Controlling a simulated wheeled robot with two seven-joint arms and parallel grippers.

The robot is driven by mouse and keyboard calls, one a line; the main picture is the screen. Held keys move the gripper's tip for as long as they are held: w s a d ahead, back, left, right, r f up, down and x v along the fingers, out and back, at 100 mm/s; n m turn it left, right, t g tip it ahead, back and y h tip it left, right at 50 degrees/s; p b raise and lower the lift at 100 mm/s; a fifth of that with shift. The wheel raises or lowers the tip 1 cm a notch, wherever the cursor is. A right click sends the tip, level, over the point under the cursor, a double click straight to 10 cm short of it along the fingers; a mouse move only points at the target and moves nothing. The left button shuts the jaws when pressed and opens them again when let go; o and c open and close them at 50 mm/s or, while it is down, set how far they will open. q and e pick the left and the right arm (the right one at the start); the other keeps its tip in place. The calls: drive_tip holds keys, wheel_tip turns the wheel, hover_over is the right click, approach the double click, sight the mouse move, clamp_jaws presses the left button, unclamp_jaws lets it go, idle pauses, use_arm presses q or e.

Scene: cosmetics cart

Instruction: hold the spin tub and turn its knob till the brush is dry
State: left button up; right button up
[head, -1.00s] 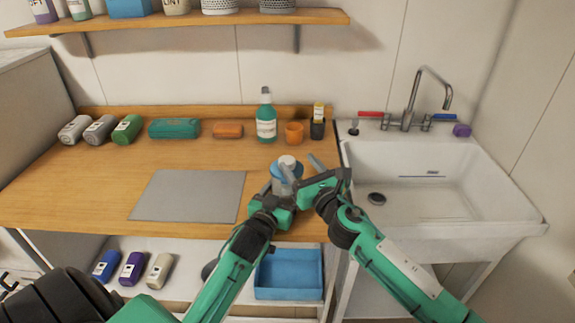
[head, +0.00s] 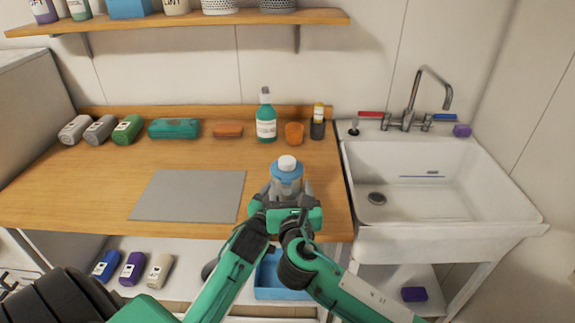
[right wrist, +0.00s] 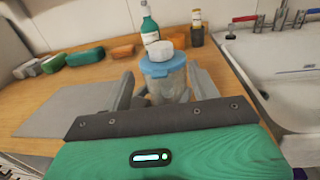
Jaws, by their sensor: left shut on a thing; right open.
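The spin tub (head: 286,176) stands near the wood counter's front edge, with a blue lid and a white knob (head: 287,163) on top. The right wrist view also shows the clear-walled tub (right wrist: 168,88) and its knob (right wrist: 166,45). My left gripper (head: 278,192) is shut on the tub's body; the overlapping hands partly hide its grip. My right gripper (right wrist: 163,88) is open, its fingers on either side of the tub, below the knob in the picture. I cannot tell whether they touch it. I cannot make out the brush inside.
A grey mat (head: 190,195) lies left. The white sink (head: 440,180) is at the right. A blue bin (head: 268,284) sits on the lower shelf.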

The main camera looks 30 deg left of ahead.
sight(288, 167)
drive_tip(key=x, duration=0.9)
drive_tip(key=shift+w+a, duration=0.2)
drive_tip(key=c, duration=1)
